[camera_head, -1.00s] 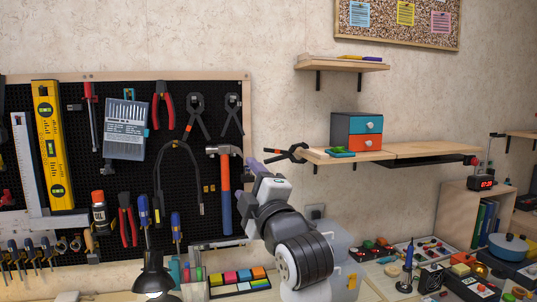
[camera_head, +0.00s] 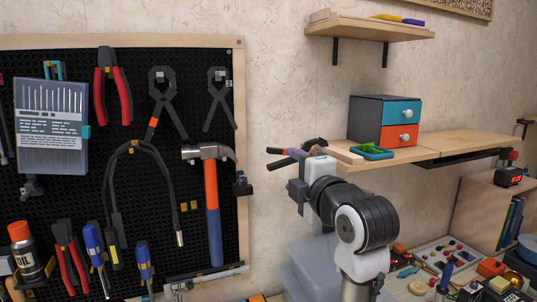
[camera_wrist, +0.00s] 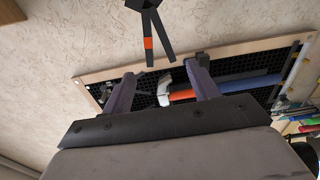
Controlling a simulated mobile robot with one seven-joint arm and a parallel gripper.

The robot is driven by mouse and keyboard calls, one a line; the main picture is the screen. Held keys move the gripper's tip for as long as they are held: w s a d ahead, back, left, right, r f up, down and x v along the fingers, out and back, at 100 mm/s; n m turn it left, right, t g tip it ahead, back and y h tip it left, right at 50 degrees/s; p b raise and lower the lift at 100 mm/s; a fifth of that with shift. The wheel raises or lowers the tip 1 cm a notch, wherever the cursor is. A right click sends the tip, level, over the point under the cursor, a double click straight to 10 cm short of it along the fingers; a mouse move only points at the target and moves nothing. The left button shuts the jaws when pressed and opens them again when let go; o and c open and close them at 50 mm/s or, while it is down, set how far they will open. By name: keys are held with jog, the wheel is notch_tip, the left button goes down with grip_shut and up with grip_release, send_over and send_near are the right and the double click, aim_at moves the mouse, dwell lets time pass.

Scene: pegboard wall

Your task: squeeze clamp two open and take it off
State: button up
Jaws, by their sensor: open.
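A black clamp with an orange band on one handle sits at the left end of the lower shelf (camera_head: 430,153). My gripper (camera_wrist: 165,72) is open and empty. In that view the handle ends lie between the fingertips, but I cannot tell whether they are within reach. Two similar black clamps, one with an orange band (camera_head: 164,95) and one plain (camera_head: 219,95), hang on the pegboard.
The pegboard (camera_head: 60,190) on the left holds a hammer (camera_head: 211,200), pliers (camera_head: 112,85) and several other tools. A drawer box (camera_head: 375,122) and a green tray (camera_head: 372,152) stand on the lower shelf. A higher shelf (camera_head: 370,30) is above. Bare wall lies between board and shelf.

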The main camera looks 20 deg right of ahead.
aim_at(275, 163)
jog(key=shift+w+a+p, duration=0.2)
jog(key=shift+w+p, duration=0.55)
jog(key=shift+w, duration=4.1)
jog(key=shift+r, duration=0.1)
jog(key=c, duration=1.2)
jog(key=shift+c, duration=0.2)
jog(key=shift+a, duration=0.1)
jog(key=a+b, duration=0.1)
jog(key=a, duration=0.6)
jog(key=shift+s+a, duration=0.15)
jog(key=shift+a, duration=0.05)
